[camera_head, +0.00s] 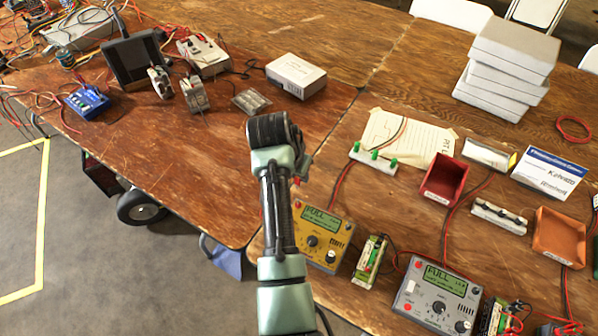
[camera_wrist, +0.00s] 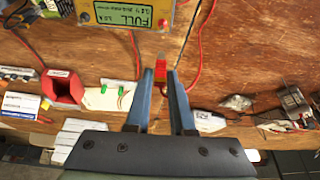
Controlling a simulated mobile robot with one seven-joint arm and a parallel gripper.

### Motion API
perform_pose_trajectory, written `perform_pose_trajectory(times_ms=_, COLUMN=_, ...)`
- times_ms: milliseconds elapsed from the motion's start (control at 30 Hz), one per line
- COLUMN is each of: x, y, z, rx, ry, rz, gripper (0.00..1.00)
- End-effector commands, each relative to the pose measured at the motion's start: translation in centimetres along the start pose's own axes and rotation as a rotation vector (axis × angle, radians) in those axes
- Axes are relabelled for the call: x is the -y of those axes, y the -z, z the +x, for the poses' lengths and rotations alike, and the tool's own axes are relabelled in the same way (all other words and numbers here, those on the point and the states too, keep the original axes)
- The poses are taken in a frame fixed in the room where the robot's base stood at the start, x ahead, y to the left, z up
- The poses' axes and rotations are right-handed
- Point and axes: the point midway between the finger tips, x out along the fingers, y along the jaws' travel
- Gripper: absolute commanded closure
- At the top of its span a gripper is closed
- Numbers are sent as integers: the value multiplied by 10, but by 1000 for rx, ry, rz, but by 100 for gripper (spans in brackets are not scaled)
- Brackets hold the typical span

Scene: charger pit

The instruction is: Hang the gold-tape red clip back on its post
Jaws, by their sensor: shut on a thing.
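My gripper (camera_wrist: 161,77) is shut on a red clip (camera_wrist: 160,68), which sits between the fingertips in the wrist view, above the wooden table. Whether the clip carries gold tape is too small to tell. In the head view my arm hides most of the gripper; a small bit of red shows just right of the arm. A pale rack with green posts (camera_head: 374,158) lies right of my arm, beside a paper sheet; it also shows left of the fingers in the wrist view (camera_wrist: 108,96). Another pale rack with dark posts (camera_head: 499,217) lies farther right.
A yellow charger (camera_head: 321,238) and a grey charger (camera_head: 437,293), both showing FULL, stand near the front edge with a battery (camera_head: 369,262) between. A red bin (camera_head: 444,181) and an orange bin (camera_head: 559,236) stand right. Loose cables cross the table. Bare wood lies left of my arm.

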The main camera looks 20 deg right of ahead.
Motion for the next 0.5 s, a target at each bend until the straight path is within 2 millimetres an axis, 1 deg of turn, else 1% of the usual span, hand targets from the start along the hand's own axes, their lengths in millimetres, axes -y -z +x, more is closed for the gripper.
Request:
perform_pose_trajectory(times_ms=267, x=0, y=-2, z=4, rx=0, ry=0, rz=0, gripper=100)
perform_pose_trajectory(times_ms=500, x=0, y=-6, z=14, rx=2, ry=-1, rz=0, gripper=100)
